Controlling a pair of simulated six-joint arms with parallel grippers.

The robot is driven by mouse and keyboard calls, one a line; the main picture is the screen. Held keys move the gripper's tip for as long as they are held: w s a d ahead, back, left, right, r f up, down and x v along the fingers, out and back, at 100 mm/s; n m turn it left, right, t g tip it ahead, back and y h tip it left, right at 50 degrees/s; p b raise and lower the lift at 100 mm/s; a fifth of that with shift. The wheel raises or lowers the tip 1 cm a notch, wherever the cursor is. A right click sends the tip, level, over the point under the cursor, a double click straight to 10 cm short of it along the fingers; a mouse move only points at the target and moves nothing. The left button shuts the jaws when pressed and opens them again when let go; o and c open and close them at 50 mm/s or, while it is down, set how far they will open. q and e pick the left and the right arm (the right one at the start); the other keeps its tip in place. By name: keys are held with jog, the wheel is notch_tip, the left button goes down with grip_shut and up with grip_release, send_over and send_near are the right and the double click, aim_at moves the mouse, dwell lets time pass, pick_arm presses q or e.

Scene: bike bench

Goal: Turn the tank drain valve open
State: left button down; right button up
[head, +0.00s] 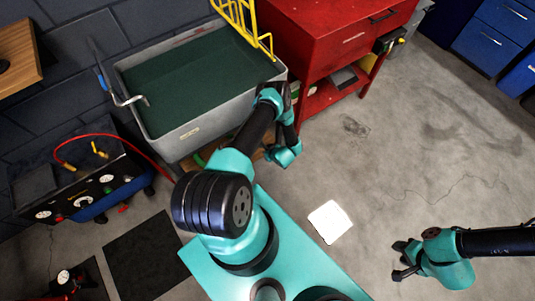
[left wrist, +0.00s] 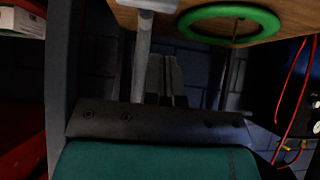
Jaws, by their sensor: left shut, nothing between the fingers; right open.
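The grey tank (head: 190,138) with dark green liquid stands at the back left in the head view. In the left wrist view a grey upright pipe (left wrist: 142,60) with a pale crosspiece (left wrist: 148,4) at its top may be part of the drain valve; I cannot tell its setting. My left gripper (left wrist: 165,66) is shut and empty, with its fingertips just behind and to the right of that pipe; I cannot tell whether they touch. In the head view its fingers are hidden beside the tank's front right corner. My right gripper (head: 401,260) is open and empty above the floor.
A green ring (left wrist: 230,20) lies against a wooden board (left wrist: 285,12) at the top of the left wrist view. A red cabinet (head: 330,40) stands right of the tank. A panel with gauges (head: 83,200) stands left. A white sheet (head: 329,222) lies on open floor.

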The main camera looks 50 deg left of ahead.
pick_arm(q)
jog(key=shift+a+f, duration=0.15)
jog(key=shift+f, duration=1)
jog(key=shift+a+f, duration=0.15)
jog(key=shift+f, duration=1)
jog(key=shift+s, duration=0.1)
